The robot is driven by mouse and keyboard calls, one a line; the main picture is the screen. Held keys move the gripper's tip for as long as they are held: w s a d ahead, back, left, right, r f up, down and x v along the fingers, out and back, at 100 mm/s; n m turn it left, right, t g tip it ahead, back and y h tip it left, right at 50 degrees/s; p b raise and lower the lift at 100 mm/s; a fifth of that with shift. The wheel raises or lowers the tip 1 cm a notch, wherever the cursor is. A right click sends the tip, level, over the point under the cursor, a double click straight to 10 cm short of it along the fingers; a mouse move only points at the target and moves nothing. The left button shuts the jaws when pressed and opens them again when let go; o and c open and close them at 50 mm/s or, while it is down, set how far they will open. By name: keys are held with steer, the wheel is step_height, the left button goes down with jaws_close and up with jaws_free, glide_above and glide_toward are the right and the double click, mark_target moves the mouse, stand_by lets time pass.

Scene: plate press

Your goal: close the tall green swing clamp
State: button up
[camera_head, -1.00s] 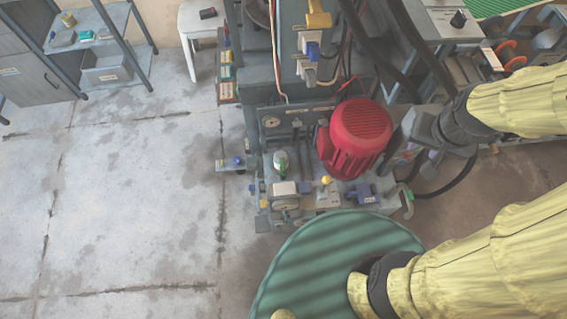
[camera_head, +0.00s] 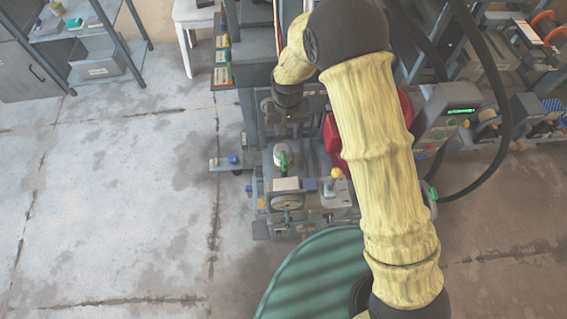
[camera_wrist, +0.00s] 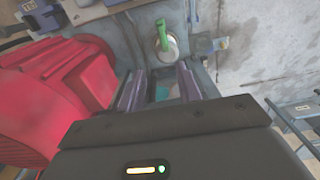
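A green-handled clamp (camera_head: 282,158) with a pale round body stands on the grey machine bed, left of the red motor. The same green handle (camera_wrist: 162,36) shows at the top of the wrist view, beyond my fingertips. My gripper (camera_wrist: 158,74) is open, with its two purple-grey fingers apart and nothing held between them. In the head view my gripper (camera_head: 296,124) hangs just behind the clamp. I see no contact with the clamp. Whether the clamp is swung open or shut, I cannot tell.
The red motor (camera_wrist: 55,95) is close on the left in the wrist view. A yellow-knobbed part (camera_head: 336,174) and a grey block (camera_head: 286,184) stand in front of the clamp. A round green table (camera_head: 300,285) is nearer. Open floor (camera_head: 120,200) lies left.

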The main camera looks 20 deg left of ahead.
steer(key=shift+s+a+f, duration=0.2)
steer(key=shift+a+f, duration=0.05)
steer(key=shift+a, duration=0.05)
steer(key=shift+f, duration=0.1)
steer(key=b, duration=0.2)
glide_toward(284, 159)
step_height(284, 159, down, 9)
steer(key=shift+w+f, duration=0.1)
steer(key=shift+c, duration=0.4)
jaws_close()
